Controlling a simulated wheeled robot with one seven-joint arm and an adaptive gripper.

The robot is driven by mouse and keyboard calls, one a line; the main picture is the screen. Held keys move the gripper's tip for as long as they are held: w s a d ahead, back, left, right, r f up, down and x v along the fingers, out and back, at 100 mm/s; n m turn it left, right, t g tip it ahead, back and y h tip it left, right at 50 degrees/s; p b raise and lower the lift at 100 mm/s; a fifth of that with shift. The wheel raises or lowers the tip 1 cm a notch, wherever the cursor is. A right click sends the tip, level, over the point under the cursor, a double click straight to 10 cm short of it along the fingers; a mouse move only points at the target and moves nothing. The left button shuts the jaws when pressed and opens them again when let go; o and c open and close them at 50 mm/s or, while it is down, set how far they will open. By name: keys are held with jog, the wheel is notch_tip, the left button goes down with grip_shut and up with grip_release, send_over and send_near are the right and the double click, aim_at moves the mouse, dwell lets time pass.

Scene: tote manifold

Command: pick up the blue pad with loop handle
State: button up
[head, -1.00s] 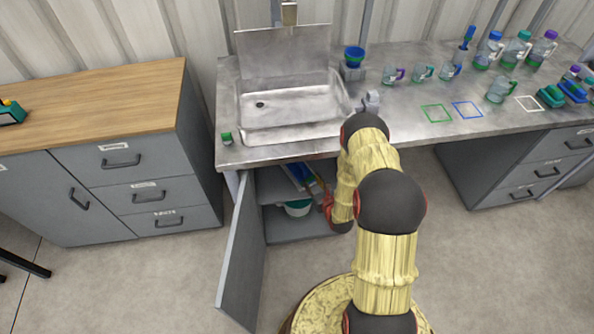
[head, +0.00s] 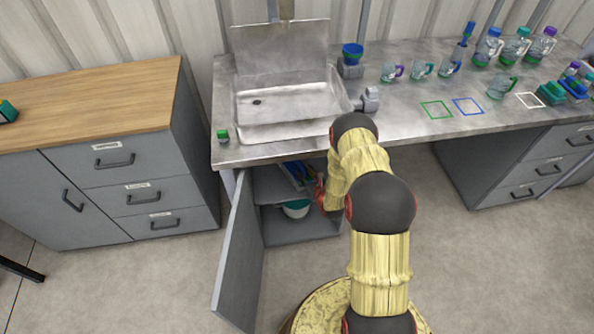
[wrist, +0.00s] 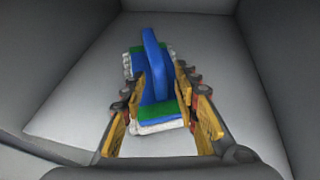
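The blue pad with loop handle (wrist: 152,60) lies in the middle of the wrist view, on a pale shelf. It has a blue upright loop, green parts and a whitish ribbed underside. My gripper (wrist: 160,92) is open, with its yellow fingers on either side of the loop and its near end. I cannot tell whether either finger touches it. In the head view my gripper end is inside the open cabinet under the sink, mostly hidden by the countertop and my arm. Blue items (head: 293,174) show on the cabinet's upper shelf there; the pad is only partly visible.
Grey cabinet walls (wrist: 55,60) close in on both sides in the wrist view. The open cabinet door (head: 238,250) stands to the left. A white-and-teal bowl (head: 296,209) sits on the lower level. The countertop edge (head: 270,154) is above my wrist.

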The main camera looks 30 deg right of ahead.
jog(key=c, duration=0.6)
grip_shut()
